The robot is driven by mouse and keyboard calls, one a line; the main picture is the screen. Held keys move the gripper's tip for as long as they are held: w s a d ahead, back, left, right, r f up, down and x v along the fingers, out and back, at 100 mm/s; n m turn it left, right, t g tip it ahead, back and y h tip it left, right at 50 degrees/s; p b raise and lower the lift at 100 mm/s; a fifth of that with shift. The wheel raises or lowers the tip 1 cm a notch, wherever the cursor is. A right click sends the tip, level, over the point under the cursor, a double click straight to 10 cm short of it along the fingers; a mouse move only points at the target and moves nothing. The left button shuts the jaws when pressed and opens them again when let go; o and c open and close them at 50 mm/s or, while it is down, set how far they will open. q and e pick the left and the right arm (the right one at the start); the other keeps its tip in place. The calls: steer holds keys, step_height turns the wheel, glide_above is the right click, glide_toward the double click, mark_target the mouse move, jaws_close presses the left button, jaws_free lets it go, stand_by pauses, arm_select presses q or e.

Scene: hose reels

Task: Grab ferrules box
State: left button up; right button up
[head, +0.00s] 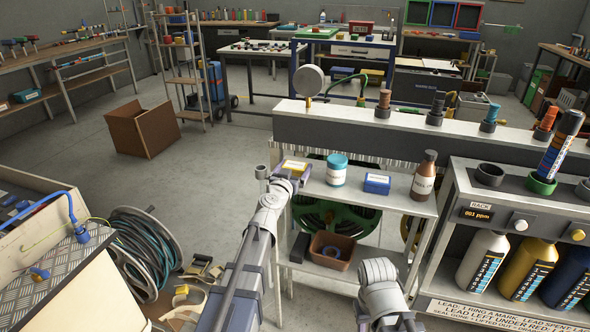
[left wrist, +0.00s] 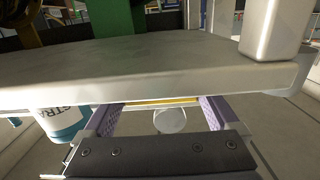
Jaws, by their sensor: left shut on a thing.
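A small box with a yellow top and a white label (head: 295,166) is at the left end of the upper shelf of the grey cart. Its label is too small to read. My left gripper (head: 287,179) reaches it from the front and is shut on it. In the left wrist view a thin yellow strip of the box (left wrist: 160,102) shows between the purple fingers, close to the shelf edge; most of it is hidden. A blue box with a white label (head: 377,185) stands farther right on the shelf.
A white jar with a teal lid (head: 336,170) stands just right of the held box, and a brown bottle (head: 424,176) farther right. Below are a green reel (head: 330,216) and a brown bin (head: 332,250). A hose coil (head: 145,253) lies left.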

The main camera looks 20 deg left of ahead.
mark_target(295, 164)
arm_select(q)
steer(key=shift+r, duration=0.15)
step_height(295, 164, up, 10)
steer(key=p, duration=1)
